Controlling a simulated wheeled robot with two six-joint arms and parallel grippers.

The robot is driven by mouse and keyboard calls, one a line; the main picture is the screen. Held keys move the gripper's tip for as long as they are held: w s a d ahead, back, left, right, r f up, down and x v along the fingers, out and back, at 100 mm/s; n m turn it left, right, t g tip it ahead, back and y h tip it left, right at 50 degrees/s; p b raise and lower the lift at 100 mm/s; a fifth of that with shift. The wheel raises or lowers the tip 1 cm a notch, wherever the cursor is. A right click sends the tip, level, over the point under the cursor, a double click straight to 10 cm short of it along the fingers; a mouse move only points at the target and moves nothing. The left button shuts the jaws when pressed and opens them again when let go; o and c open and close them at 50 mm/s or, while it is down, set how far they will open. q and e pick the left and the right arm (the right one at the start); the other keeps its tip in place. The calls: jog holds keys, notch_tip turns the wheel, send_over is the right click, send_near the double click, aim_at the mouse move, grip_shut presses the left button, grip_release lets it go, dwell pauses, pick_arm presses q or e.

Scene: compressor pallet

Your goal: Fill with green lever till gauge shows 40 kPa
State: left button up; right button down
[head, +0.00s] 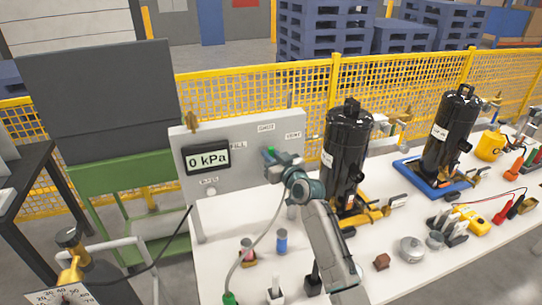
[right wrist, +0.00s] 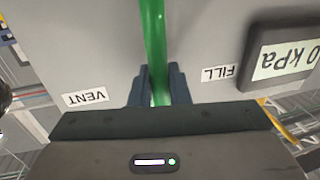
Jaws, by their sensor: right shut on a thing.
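The grey panel (head: 225,172) stands upright on the white table, and its gauge (head: 208,158) reads 0 kPa. The gauge also shows upside down in the right wrist view (right wrist: 288,58). My right gripper (head: 269,160) is at the panel front, between the FILL and VENT labels. In the right wrist view, its dark fingers (right wrist: 160,85) are shut on the green lever (right wrist: 154,45). The lever lies between the FILL label (right wrist: 218,73) and the VENT label (right wrist: 86,97). In the head view the gripper mostly hides the lever. My left gripper is not in view.
Two black compressors (head: 347,150) (head: 452,130) stand right of the panel. A pale hose (head: 262,240) runs down to the table below my right gripper. Small cans, parts and a yellow meter (head: 472,222) lie on the table (head: 345,250). A yellow mesh fence (head: 305,98) stands behind.

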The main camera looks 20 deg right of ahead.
jog(key=shift+a+f, duration=0.1)
jog(key=a+n+b, duration=0.1)
jog(key=n, duration=0.1)
jog(key=a+n+b, duration=0.2)
jog(key=shift+a+f+g, duration=0.2)
jog(key=shift+f+g, duration=0.2)
jog(key=a+n+b, duration=0.1)
jog(key=a+f+n+b, duration=0.1)
jog(key=n, duration=0.1)
jog(key=shift+s+a+f+g+h, duration=0.1)
jog(key=shift+a+g+h, duration=0.2)
jog(key=shift+h, duration=0.1)
jog(key=shift+a+f+n+h, duration=0.3)
jog(key=shift+a+f+n, duration=0.35)
jog(key=shift+n, duration=0.35)
jog(key=c, duration=1.4)
grip_release()
jog(key=shift+c, duration=0.2)
jog(key=shift+s+b, duration=0.1)
jog(key=shift+b, duration=0.2)
